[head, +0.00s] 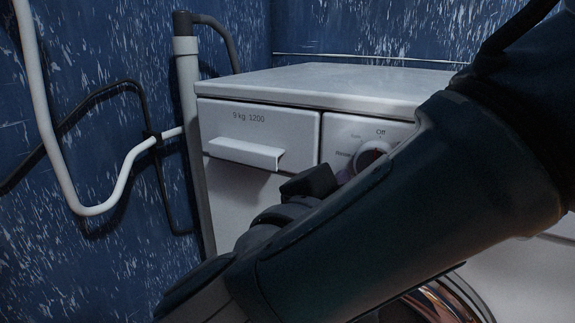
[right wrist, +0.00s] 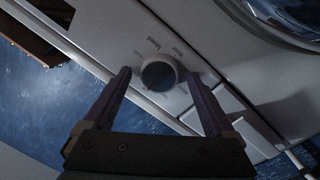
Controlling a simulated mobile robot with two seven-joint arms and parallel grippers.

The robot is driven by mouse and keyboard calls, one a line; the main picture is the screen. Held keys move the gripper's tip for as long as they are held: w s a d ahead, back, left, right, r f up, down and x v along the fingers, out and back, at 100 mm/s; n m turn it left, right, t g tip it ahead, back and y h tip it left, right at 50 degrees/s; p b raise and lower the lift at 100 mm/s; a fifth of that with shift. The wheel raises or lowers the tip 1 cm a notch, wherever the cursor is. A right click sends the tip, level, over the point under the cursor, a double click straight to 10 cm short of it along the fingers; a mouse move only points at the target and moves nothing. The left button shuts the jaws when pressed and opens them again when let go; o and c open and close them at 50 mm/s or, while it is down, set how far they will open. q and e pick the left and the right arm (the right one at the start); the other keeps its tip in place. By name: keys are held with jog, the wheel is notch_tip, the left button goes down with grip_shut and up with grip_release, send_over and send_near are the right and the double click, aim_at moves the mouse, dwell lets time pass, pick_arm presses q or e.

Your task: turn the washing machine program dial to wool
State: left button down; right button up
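The washing machine (head: 262,190) is white and stands against the blue wall. Its program dial (head: 370,158) shows in the head view, partly hidden behind my right arm, with "Off" printed above it. My right gripper (right wrist: 158,88) is open, with one finger on each side of the dial and a gap to the knob on both sides. In the head view my right arm covers most of this gripper. My left gripper is not in view.
The detergent drawer (head: 258,133) with its white handle is left of the dial. Grey and black hoses (head: 130,165) hang on the wall at the left. The round door (head: 440,300) shows below my right arm. The machine's top (head: 320,82) is clear.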

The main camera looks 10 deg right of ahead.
jog(key=c, duration=1.3)
jog(key=shift+o, duration=0.2)
